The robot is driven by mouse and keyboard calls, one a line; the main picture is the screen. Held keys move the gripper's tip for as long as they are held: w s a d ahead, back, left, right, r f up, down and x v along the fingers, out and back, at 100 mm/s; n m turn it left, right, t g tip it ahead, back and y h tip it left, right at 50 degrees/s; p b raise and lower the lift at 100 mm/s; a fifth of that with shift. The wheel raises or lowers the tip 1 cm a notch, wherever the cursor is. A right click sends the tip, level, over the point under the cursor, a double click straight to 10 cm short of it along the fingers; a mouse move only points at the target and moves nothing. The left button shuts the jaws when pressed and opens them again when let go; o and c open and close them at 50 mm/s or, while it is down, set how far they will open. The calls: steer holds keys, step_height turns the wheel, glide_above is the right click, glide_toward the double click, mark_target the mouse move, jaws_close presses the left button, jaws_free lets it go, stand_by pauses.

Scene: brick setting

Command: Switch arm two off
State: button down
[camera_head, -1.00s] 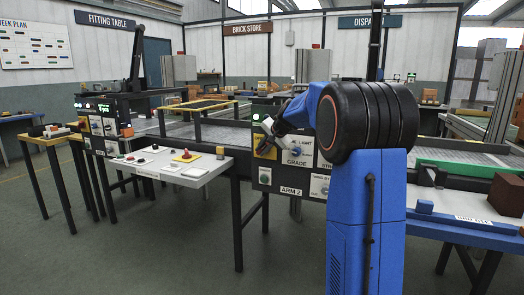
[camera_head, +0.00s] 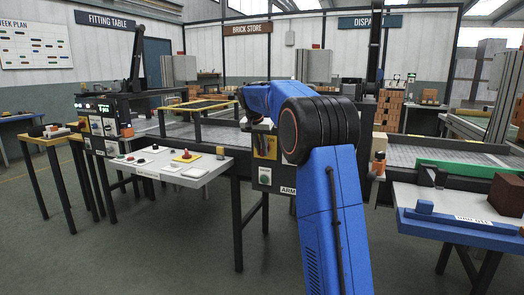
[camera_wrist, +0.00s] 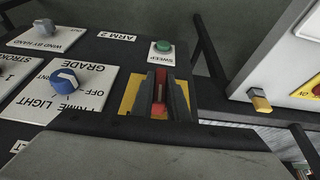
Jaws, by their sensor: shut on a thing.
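The arm 2 panel fills much of the wrist view, with its ARM 2 label (camera_wrist: 117,36) near the top. A red switch handle (camera_wrist: 159,86) stands on a yellow plate (camera_wrist: 128,97). My gripper (camera_wrist: 161,97) is shut on the red handle, with one dark finger on each side. In the head view the yellow plate (camera_head: 271,146) shows at the panel's upper left; my blue arm hides most of the panel and much of my gripper. Which position the switch is in, I cannot tell.
A green SWEEP button (camera_wrist: 162,47) sits close beside the switch. A blue grade knob (camera_wrist: 65,80) and a wind-by-hand knob (camera_wrist: 44,27) lie to the left. A white control shelf (camera_head: 168,167) juts out left of the panel.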

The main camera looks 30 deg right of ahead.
steer(key=n+g+h, duration=0.1)
steer(key=g+h, duration=0.1)
steer(key=g, duration=0.1)
steer(key=shift+w+h, duration=0.2)
steer(key=shift+h, duration=0.2)
steer(key=shift+r+n+g+h, duration=0.1)
steer(key=shift+n+g+h, duration=0.3)
steer(key=shift+g+h, duration=1)
steer(key=c, duration=1.7)
jaws_free()
steer(key=shift+g, duration=0.3)
steer(key=shift+s, duration=0.1)
